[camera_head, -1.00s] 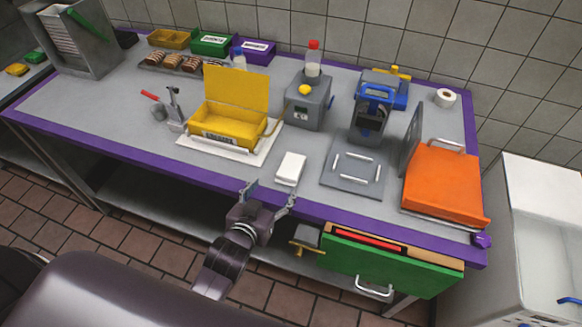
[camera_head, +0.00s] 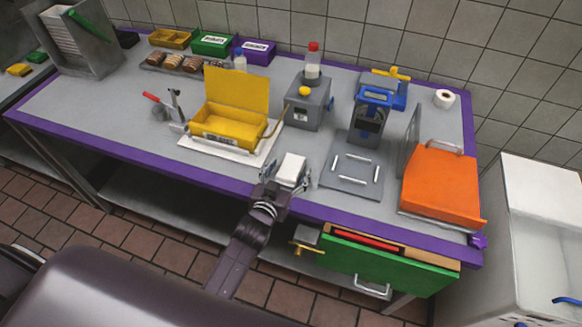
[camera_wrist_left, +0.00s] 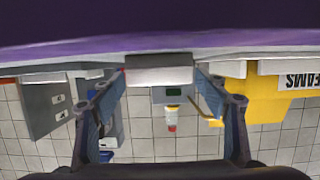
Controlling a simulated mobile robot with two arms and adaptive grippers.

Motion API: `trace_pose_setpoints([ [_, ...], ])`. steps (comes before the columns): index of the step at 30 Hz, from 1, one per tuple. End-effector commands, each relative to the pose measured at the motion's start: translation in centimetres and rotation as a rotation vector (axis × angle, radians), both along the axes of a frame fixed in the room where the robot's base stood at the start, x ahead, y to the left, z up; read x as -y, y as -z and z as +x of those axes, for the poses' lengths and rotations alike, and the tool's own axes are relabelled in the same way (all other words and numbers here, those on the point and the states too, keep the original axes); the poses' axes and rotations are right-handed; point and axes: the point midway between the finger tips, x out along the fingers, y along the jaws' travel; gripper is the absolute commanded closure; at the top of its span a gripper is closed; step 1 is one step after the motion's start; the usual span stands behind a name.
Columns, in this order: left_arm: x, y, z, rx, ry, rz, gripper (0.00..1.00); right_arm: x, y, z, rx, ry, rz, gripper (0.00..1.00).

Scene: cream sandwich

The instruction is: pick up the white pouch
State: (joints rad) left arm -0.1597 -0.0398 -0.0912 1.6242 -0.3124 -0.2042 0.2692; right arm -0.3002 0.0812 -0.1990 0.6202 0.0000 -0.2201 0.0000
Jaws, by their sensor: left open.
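The white pouch (camera_head: 292,167) lies near the front edge of the grey table, between the yellow box and a grey plate with white bars. My left gripper (camera_head: 287,174) is at the table's front edge with its open fingers on either side of the pouch. In the left wrist view the pouch (camera_wrist_left: 160,68) shows between the spread fingertips (camera_wrist_left: 160,84). I cannot tell whether either finger touches it. My right gripper is not in view.
The open yellow box (camera_head: 228,124) on its white base stands left of the pouch. The grey plate (camera_head: 337,180) lies to the right, with an orange press (camera_head: 440,180) further right. A grey dispenser (camera_head: 304,112) stands behind. A green drawer (camera_head: 400,268) juts out below the front edge.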

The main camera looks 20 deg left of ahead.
Motion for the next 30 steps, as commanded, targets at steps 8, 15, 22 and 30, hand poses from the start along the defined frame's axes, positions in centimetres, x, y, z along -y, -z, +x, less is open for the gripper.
trace_pose_setpoints([
  [8, 0.01, 0.14, 0.33, -0.001, 0.0, 0.0, 0.33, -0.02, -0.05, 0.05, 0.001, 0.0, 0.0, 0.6],
  [15, 0.01, 0.14, 0.31, -0.001, 0.0, 0.0, 0.57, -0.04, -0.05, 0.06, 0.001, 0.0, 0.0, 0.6],
  [22, 0.01, 0.14, 0.3, -0.001, 0.0, 0.0, 0.77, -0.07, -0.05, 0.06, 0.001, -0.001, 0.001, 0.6],
  [30, -0.01, -0.12, 0.31, 0.0, 0.0, 0.0, 0.78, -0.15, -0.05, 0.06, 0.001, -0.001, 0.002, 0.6],
])
